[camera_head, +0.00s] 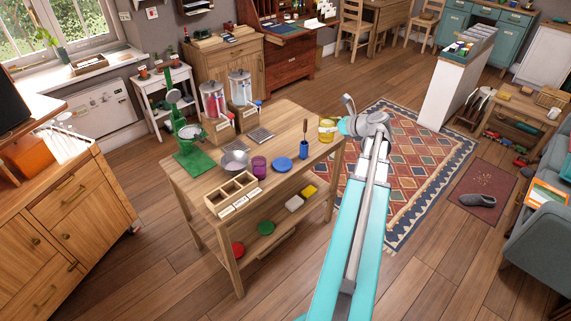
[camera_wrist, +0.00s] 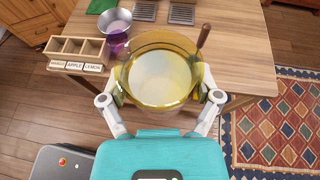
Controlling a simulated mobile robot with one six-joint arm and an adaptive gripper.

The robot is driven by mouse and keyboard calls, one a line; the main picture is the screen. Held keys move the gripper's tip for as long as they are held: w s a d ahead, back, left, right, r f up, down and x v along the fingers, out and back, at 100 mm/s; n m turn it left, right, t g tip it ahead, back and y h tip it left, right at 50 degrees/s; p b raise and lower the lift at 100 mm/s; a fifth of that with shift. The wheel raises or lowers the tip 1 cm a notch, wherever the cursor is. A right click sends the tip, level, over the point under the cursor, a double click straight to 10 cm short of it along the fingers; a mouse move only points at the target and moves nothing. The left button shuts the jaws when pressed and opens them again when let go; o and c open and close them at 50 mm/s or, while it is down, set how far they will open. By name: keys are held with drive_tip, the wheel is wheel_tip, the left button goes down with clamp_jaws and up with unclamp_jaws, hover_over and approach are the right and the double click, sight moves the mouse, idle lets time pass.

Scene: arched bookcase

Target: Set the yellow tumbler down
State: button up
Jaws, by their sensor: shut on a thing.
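The yellow tumbler (camera_head: 326,130) shows beside the end of my arm, at the right edge of the wooden table in the head view. In the wrist view the yellow tumbler (camera_wrist: 160,78) is a wide see-through cup seen from above, with a pale inside. My gripper (camera_wrist: 160,95) is shut on it, with one finger on each side. The tumbler overlaps the table's edge in the wrist view; I cannot tell whether its base touches the table (camera_head: 290,125). In the head view my arm partly hides my gripper (camera_head: 340,127).
On the table are a purple cup (camera_head: 259,166), a metal bowl (camera_head: 234,162), a blue disc (camera_head: 282,164), a labelled wooden box (camera_head: 231,193), a blue holder (camera_head: 303,148) with a brown-handled tool, and two dispensers (camera_head: 214,108). Bare tabletop shows at the back right.

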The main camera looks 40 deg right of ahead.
drive_tip(key=shift+d, duration=0.1)
idle(0.3)
drive_tip(key=shift+w+f, duration=0.1)
drive_tip(key=w+d+f+n+g+y+b, duration=0.1)
drive_tip(key=w+d+f+n+y+b, duration=0.1)
drive_tip(key=w+f+b, duration=0.3)
wheel_tip(320, 180, down, 2)
drive_tip(key=n+y+b, duration=0.1)
drive_tip(key=b, duration=0.1)
drive_tip(key=shift+w+f+y+b, duration=0.2)
drive_tip(key=shift+w+y+b, duration=0.1)
drive_tip(key=shift+w, duration=0.05)
drive_tip(key=w+a+f+b, duration=0.7)
drive_tip(key=w+f+b, duration=0.2)
drive_tip(key=w, duration=0.2)
idle(0.4)
